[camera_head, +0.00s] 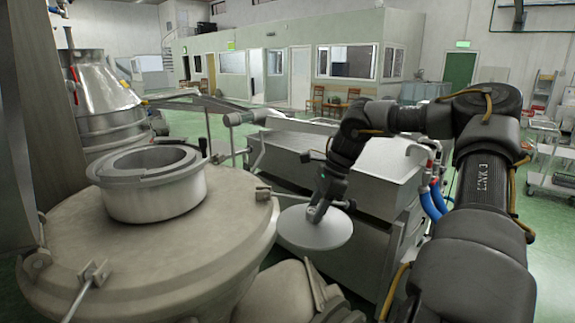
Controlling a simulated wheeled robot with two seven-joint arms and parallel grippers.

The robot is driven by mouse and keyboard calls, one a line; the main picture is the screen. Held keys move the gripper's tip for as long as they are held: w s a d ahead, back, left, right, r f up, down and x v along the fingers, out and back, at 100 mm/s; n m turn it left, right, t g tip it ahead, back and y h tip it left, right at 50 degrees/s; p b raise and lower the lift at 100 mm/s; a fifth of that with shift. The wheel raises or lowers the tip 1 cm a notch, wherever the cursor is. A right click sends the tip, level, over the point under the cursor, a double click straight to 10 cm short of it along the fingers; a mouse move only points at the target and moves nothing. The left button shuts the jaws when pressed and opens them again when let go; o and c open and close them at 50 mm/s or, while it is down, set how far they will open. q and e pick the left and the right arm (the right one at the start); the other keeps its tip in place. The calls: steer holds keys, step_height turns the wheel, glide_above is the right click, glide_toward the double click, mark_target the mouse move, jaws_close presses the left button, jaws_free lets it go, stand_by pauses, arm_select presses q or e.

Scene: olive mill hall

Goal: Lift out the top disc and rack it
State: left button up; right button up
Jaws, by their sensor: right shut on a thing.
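My right gripper (314,213) reaches in from the right and is shut on a pale grey round disc (330,232). It holds the disc close to level, near the disc's upper side, clear of the big round machine lid. The grip point itself is small and partly hidden by the gripper. A round steel collar (150,203) with an open top stands on the wide lid (222,262) of the machine at left. Inside its mouth is a grey ring-shaped rim; deeper contents are hidden. I cannot pick out a disc rack with certainty. My left gripper is out of view.
Long steel tanks (278,160) stand behind the disc, with blue hoses (433,205) at their right end. A steel hopper (95,100) stands at the back left. Wheeled metal carts (556,185) stand at far right. Green floor lies open between.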

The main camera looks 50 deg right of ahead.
mark_target(319, 245)
steer(key=s+a+f+n, duration=0.1)
steer(key=s+a+f, duration=0.15)
steer(key=f, duration=0.45)
steer(key=s+a+f+n, duration=0.1)
steer(key=a+f, duration=0.2)
steer(key=f, duration=0.4)
steer(key=w+a+f+n+g+y, duration=0.1)
steer(key=a+f+n, duration=0.15)
steer(key=a, duration=0.35)
steer(key=w+a+f+n+g, duration=0.1)
steer(key=a+f, duration=0.3)
steer(key=a, duration=0.3)
steer(key=s+a+n+g+h+b, duration=0.1)
steer(key=s+a+n+g, duration=0.15)
steer(key=a+n, duration=1)
steer(key=s+a+n+g+h+b, duration=0.1)
steer(key=a+n+g+h, duration=0.2)
steer(key=a, duration=1.8)
steer(key=w+r+n, duration=0.4)
steer(key=r+n, duration=0.1)
steer(key=shift+w+d+r+n, duration=0.15)
steer(key=shift+w+d+n, duration=0.05)
steer(key=shift+w+n, duration=0.1)
